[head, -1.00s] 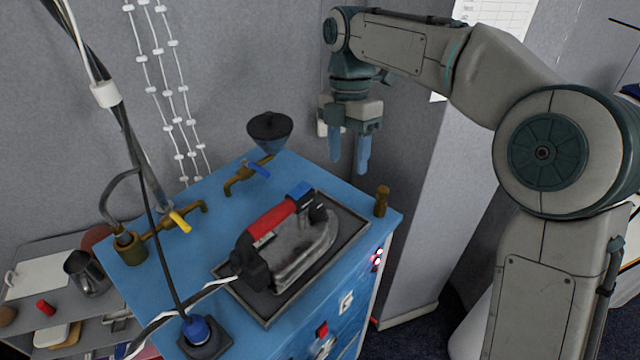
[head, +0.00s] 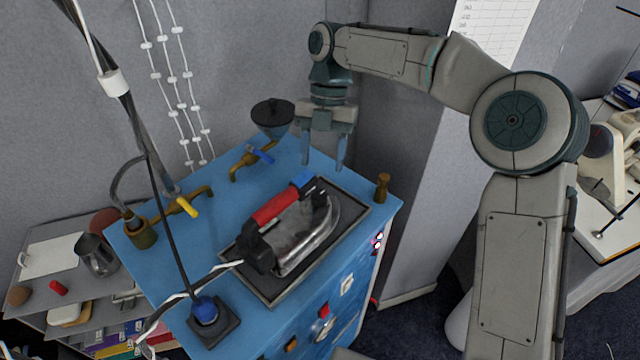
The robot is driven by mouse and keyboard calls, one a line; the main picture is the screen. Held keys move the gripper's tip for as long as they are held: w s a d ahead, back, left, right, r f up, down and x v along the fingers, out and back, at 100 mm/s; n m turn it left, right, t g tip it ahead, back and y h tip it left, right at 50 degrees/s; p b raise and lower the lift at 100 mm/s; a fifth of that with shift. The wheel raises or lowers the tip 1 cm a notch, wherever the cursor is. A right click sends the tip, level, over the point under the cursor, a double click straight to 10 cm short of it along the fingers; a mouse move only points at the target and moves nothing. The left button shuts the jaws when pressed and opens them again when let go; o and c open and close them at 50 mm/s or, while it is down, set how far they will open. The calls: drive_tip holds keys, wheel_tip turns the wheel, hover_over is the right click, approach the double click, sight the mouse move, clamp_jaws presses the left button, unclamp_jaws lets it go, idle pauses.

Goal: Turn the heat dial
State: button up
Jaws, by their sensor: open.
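My gripper (head: 323,162) points down over the back part of the blue ironing station (head: 150,268). Its two blue fingers are apart with nothing between them. An iron (head: 305,238) with a red handle lies on a dark tray (head: 350,232) on the station top, in front of and below my gripper. A round red and pale control (head: 323,311) shows on the station's front face, near the bottom of the view. I cannot tell for certain whether it is the heat dial, and no marking on it is readable.
Brass taps with blue (head: 260,154) and yellow (head: 188,207) handles, a dark funnel (head: 272,118) and a small brass post (head: 382,186) rise from the station top. A cable stand (head: 205,310) is at the front left. A grey shelf (head: 45,250) stands left.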

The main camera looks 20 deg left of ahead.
sight(319, 194)
drive_tip(key=p+x, duration=0.1)
drive_tip(key=x, duration=0.6)
drive_tip(key=shift+c, duration=0.3)
drive_tip(key=c, duration=0.9)
